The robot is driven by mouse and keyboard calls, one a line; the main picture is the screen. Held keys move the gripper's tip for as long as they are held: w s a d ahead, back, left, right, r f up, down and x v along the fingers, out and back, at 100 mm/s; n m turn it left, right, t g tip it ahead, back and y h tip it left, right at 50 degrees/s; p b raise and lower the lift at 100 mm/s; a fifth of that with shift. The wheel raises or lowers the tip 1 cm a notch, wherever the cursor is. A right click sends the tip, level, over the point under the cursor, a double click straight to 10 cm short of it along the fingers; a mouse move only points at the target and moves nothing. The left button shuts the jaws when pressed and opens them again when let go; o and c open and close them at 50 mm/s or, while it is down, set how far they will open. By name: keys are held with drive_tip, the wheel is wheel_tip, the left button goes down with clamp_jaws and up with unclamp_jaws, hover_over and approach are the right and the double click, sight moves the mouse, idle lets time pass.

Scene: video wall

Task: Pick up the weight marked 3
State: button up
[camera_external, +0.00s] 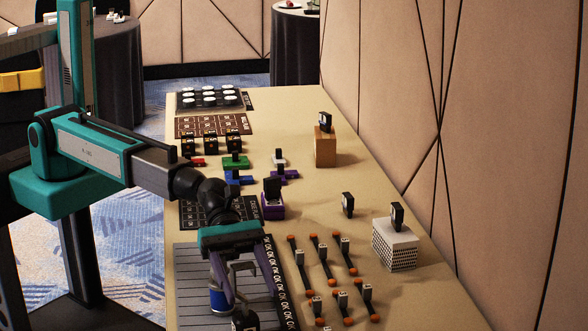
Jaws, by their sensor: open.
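Several small black upright pieces with pale labels stand about the table; I cannot read a 3 on any of them. One is on a wooden block (325,148), one on a white perforated block (397,250), and one black piece (348,205) stands on the bare tabletop. Another black piece (245,319) shows at the bottom edge, partly cut off. My gripper (256,308) points down over the striped mat at the front, its fingers apart. The cut-off black piece appears between the fingers; I cannot tell whether they touch it.
Several orange-ended bars with grey tags (300,257) lie right of the striped mat (195,275). A blue cylinder (218,299) is by the left finger. A purple block (272,208), coloured pieces and black-yellow boxes (210,142) stand farther back. The table's right side has bare room.

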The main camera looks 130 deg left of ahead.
clamp_jaws()
drive_tip(key=shift+r, duration=0.15)
idle(0.4)
wheel_tip(320, 180, up, 10)
idle(0.8)
idle(0.5)
